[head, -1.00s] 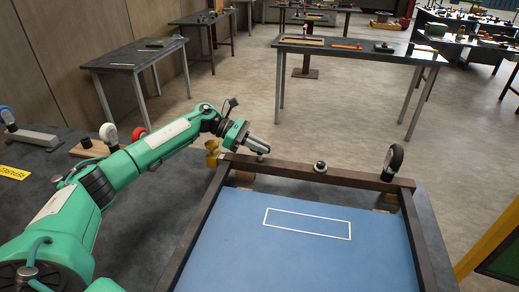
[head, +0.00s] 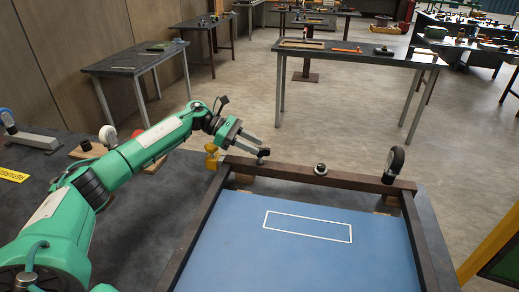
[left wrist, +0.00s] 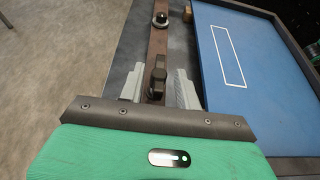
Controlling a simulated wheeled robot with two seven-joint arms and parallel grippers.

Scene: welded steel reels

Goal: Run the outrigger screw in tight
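A brown steel beam (head: 290,173) runs along the far edge of the blue panel (head: 300,240). A small upright screw with a dark head (head: 262,154), which I take for the outrigger screw, stands near the beam's left end. My left gripper (head: 256,146) is at this screw with its fingers apart. In the left wrist view the open fingers (left wrist: 160,88) lie either side of the dark screw head (left wrist: 158,75), with gaps visible beside it. Whether the screw is seated is not clear. My right gripper is not in view.
A round knob (head: 320,169) sits mid-beam and a black ring-shaped wheel (head: 394,163) stands at its right end. A yellow part (head: 212,156) is close left of my gripper. Wooden block and white-ringed part (head: 108,137) lie behind my arm.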

